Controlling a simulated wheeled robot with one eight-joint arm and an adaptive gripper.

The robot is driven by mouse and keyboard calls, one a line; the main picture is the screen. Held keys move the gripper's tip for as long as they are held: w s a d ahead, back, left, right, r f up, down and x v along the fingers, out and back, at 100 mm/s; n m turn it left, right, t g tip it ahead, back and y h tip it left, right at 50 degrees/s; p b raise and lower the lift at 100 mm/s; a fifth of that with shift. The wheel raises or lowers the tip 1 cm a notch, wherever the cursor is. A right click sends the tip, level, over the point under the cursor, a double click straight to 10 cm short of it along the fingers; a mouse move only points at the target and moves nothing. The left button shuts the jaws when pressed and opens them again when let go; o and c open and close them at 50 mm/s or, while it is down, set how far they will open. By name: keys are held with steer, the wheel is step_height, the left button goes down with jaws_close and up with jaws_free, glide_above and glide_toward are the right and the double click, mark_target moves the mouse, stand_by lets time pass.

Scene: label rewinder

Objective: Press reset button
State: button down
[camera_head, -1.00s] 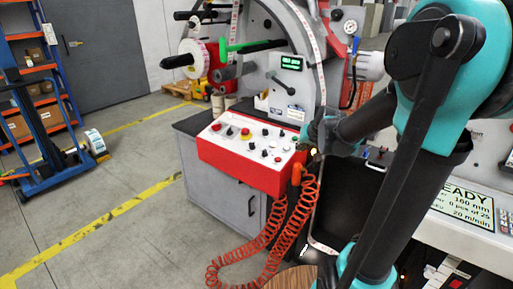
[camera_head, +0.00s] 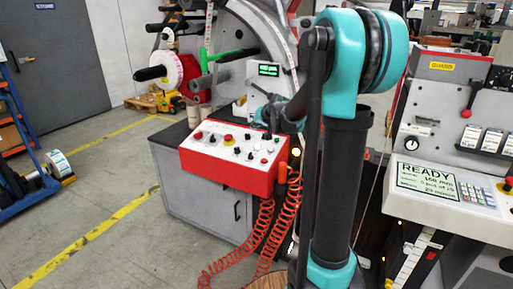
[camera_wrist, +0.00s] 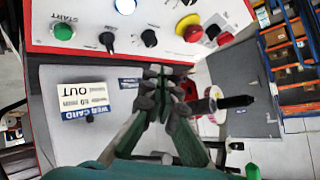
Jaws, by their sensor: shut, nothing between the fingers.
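The control panel (camera_head: 225,172) is a red box with a light top carrying several buttons and knobs. The wrist view shows a green button marked START (camera_wrist: 63,30), a pale lit button (camera_wrist: 125,6) cut by the top edge, black knobs (camera_wrist: 149,38) and a red mushroom button on yellow (camera_wrist: 189,28). No label reading reset is legible, so I cannot tell which button it is. My gripper (camera_wrist: 163,74) is shut and empty, its tips just below the panel's edge in that view and apparently apart from the buttons. In the head view my gripper (camera_head: 268,108) is behind the panel.
Orange coiled hoses (camera_head: 278,225) hang at the panel's right front corner. The rewinder carries a white roll (camera_head: 168,68) and a green handle (camera_head: 232,55). A screen reading READY (camera_head: 427,180) stands at the right. Floor left of the cabinet is open.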

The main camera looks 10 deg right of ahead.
glide_toward(254, 145)
steer(key=shift+w+a+f, duration=0.2)
steer(key=shift+w+a, duration=0.05)
steer(key=shift+w, duration=0.4)
steer(key=shift+w+a+f, duration=0.25)
steer(key=shift+w, duration=0.35)
steer(key=shift+w+a+f, duration=0.2)
steer(key=shift+w+a, duration=0.05)
steer(key=shift+w, duration=0.4)
steer(key=shift+f, duration=0.1)
steer(key=shift+w+d+f, duration=0.1)
steer(key=shift+f, duration=0.15)
steer(key=shift+f, duration=0.4)
stand_by(0.7)
steer(key=shift+r, duration=0.15)
stand_by(0.3)
steer(key=shift+r, duration=0.65)
steer(key=shift+r, duration=0.15)
steer(key=shift+s+a+r, duration=0.15)
steer(key=shift+s+r, duration=0.05)
steer(key=shift+r, duration=0.55)
steer(key=shift+s+a+r, duration=0.15)
steer(key=shift+s+r, duration=0.1)
steer(key=shift+r, duration=0.55)
steer(key=shift+s+a+r, duration=0.2)
steer(key=shift+r, duration=0.55)
steer(key=shift+s, duration=0.1)
